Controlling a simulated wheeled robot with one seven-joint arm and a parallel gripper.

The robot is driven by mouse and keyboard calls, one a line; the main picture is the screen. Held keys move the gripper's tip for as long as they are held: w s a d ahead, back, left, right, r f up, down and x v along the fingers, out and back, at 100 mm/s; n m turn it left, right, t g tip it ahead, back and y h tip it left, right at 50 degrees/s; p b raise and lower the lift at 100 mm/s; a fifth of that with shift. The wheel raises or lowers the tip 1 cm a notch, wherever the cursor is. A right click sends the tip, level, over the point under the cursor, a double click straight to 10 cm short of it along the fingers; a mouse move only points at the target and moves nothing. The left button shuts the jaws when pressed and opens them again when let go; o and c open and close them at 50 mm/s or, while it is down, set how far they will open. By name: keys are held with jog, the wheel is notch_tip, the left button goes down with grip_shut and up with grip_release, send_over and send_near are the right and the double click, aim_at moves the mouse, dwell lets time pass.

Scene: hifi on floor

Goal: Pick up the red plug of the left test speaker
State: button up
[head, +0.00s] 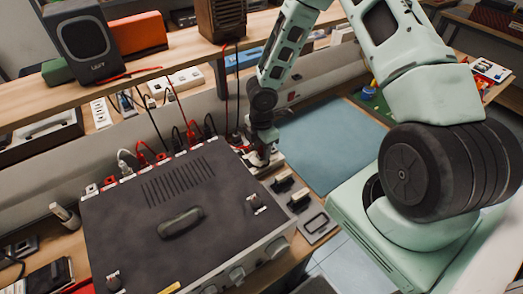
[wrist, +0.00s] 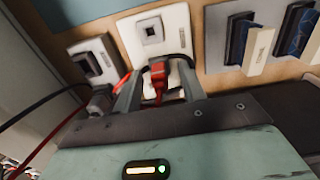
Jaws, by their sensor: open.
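A dark grey speaker (head: 80,42) with white lettering that seems to read LEFT stands on the shelf at upper left, with red and black leads by it. A red plug (wrist: 158,72) with a red lead sits at a white socket plate (wrist: 150,30) in the wrist view. My gripper (wrist: 160,84) is open, with one finger on each side of this plug; whether they touch it I cannot tell. In the head view my gripper (head: 262,153) is low, just right of the grey amplifier box (head: 150,215). Which speaker the plug belongs to is not clear.
A brown speaker (head: 222,18) stands on the shelf (head: 180,52), with red and black leads hanging down near my gripper. Several plugs and cables line the amplifier's back edge. A blue mat (head: 330,142) is bare.

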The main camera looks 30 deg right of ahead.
grip_shut()
